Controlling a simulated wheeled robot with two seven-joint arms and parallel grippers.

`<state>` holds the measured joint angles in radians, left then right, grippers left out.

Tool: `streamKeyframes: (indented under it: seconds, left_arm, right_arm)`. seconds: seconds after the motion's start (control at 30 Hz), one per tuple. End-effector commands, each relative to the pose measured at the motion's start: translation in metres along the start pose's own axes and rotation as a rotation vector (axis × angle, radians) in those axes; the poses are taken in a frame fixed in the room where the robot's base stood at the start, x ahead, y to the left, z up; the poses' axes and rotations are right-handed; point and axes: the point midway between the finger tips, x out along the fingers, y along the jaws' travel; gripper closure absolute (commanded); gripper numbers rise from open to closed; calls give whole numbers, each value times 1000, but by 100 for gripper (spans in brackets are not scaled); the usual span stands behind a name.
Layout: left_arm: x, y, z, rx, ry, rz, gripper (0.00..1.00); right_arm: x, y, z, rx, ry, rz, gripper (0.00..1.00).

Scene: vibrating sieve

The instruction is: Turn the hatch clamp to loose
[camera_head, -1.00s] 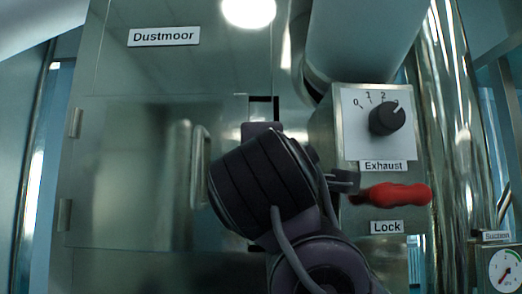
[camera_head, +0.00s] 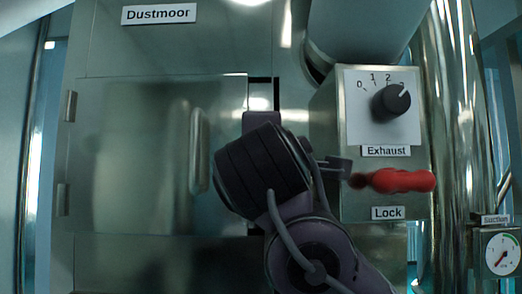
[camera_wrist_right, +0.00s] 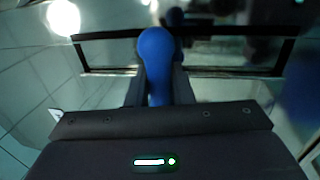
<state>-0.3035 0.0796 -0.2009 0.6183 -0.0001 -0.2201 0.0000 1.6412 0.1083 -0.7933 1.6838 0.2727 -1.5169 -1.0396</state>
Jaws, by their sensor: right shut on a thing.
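The hatch (camera_head: 130,150) is a flat steel door marked Dustmoor above, and it looks closed. A blue rounded handle (camera_wrist_right: 156,62), which I take for the hatch clamp, stands upright between the fingers of my right gripper (camera_wrist_right: 158,82) in the wrist view. The gripper is shut on it. In the head view my right wrist (camera_head: 262,172) covers the right edge of the hatch and hides the clamp and the fingertips. The clamp's exact angle cannot be told. My left gripper is not in view.
A pale vertical hatch handle (camera_head: 199,150) is left of my wrist. To the right are the control box (camera_head: 353,206), the black Exhaust knob (camera_head: 391,102) and the red Lock lever (camera_head: 400,181), close to my gripper. A suction gauge (camera_head: 503,252) is at the lower right.

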Motion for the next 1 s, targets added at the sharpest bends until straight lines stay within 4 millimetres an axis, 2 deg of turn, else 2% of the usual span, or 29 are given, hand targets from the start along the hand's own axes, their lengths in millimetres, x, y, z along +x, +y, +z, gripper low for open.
streamKeyframes:
  seconds: [0.17, 0.37, 0.7, 1.0]
  left_arm:
    - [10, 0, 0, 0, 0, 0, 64]
    - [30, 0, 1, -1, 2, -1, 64]
    - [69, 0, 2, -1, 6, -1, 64]
    - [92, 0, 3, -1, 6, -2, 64]
  right_arm:
    - [0, -3, 0, 42, -9, 0, 100]
    - [-1, -5, 0, 154, -31, 2, 100]
    - [-2, -4, 0, 458, -92, 1, 100]
    - [-1, -3, -1, 738, -147, 0, 100]
